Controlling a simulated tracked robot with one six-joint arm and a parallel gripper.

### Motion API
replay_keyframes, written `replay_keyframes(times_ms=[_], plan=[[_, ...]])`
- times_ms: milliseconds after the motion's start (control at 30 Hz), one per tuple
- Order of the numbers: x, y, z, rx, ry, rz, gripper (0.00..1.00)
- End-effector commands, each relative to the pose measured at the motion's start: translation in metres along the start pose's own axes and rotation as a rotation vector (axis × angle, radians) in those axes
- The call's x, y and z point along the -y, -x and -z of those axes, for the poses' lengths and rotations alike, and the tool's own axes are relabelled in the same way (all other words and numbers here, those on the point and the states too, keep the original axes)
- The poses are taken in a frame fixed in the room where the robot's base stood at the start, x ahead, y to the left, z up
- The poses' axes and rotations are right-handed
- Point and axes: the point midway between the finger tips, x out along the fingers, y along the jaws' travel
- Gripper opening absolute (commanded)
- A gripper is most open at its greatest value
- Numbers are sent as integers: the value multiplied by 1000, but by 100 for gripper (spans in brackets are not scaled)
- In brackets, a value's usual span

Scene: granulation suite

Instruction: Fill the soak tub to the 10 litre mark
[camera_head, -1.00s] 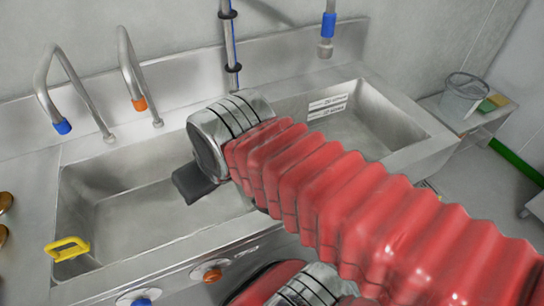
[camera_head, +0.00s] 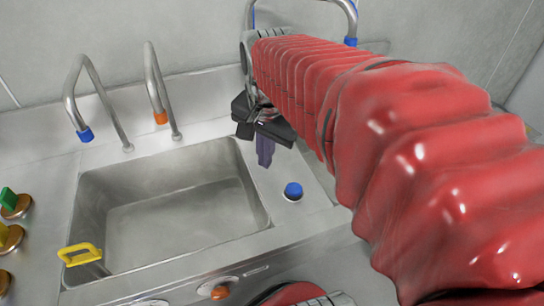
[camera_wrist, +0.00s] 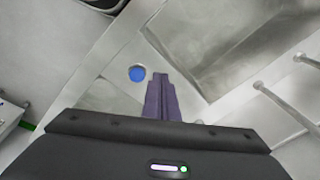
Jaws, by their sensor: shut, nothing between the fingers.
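A steel basin (camera_head: 85,200) is sunk in the counter; I cannot tell whether it is the soak tub. No water or litre mark can be made out in it. It also shows in the wrist view (camera_wrist: 240,65). A blue round plug or button (camera_head: 293,190) sits on the ledge right of it, also in the wrist view (camera_wrist: 137,73). My gripper (camera_head: 264,160) is shut and empty, its purple fingers pointing down above that ledge. They show in the wrist view (camera_wrist: 160,88), beside the blue piece. Two bent taps stand behind the basin, blue-tipped (camera_head: 85,134) and orange-tipped (camera_head: 160,118).
A yellow handle (camera_head: 80,254) hangs at the basin's front left corner. Green-topped (camera_head: 9,199) and yellow-topped (camera_head: 10,238) controls stand at the left edge. An orange knob (camera_head: 221,292) is on the front panel. My red arm covers the right side.

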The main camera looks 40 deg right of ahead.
Motion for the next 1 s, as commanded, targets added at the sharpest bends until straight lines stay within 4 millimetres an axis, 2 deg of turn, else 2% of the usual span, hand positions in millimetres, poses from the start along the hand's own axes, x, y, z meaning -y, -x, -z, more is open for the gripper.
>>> replay_keyframes(times_ms=[33, 100, 200, 333, 500, 833, 1000], plan=[[-5, -4, 16, 17, -105, -28, 0], [-12, -7, 34, 35, -250, -62, 0], [-22, -11, 57, 56, -434, -106, 0], [-33, -16, 76, 72, -599, -146, 0], [-38, -18, 84, 79, -674, -165, 0], [-38, -19, 83, 78, -670, -164, 0], [-39, -28, 82, 79, -669, -165, 0]])
